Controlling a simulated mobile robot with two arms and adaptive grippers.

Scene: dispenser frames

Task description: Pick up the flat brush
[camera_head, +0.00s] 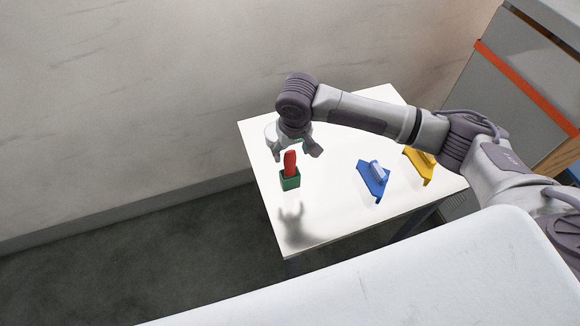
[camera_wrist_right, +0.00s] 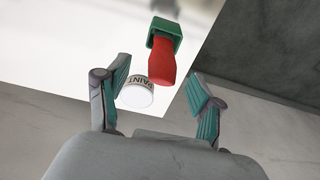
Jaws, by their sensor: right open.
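A red upright piece (camera_head: 290,164), which looks like the handle of the flat brush, stands in a small green square holder (camera_head: 290,182) at the left of the white table. Its bristle end is not visible. In the wrist view the red piece (camera_wrist_right: 162,62) and the green holder (camera_wrist_right: 166,27) show beyond the fingers. My right gripper (camera_head: 297,153) is open and empty, pointing down just above and behind the red piece. It also shows in the wrist view (camera_wrist_right: 160,80), with the red piece between its fingers' lines but apart from them. My left gripper is not in view.
A white round tub marked PAINT (camera_wrist_right: 135,95) stands near the holder, partly hidden by my gripper in the head view. A blue frame (camera_head: 373,182) and a yellow frame (camera_head: 418,167) stand farther right on the white table (camera_head: 325,210). A wall lies behind.

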